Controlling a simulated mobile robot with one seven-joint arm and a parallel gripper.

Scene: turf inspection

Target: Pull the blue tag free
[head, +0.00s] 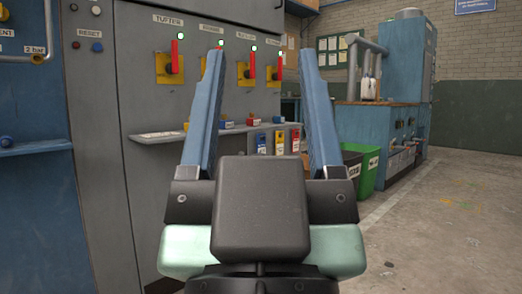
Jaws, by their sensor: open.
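The grey cabinet (118,105) carries several red levers on yellow plates, such as one labelled TUFTER (170,66). A narrow shelf (160,138) holds small coloured blocks. Black and green bins (368,172) stand right of it, before a blue machine (372,120). Floor at right is clear.

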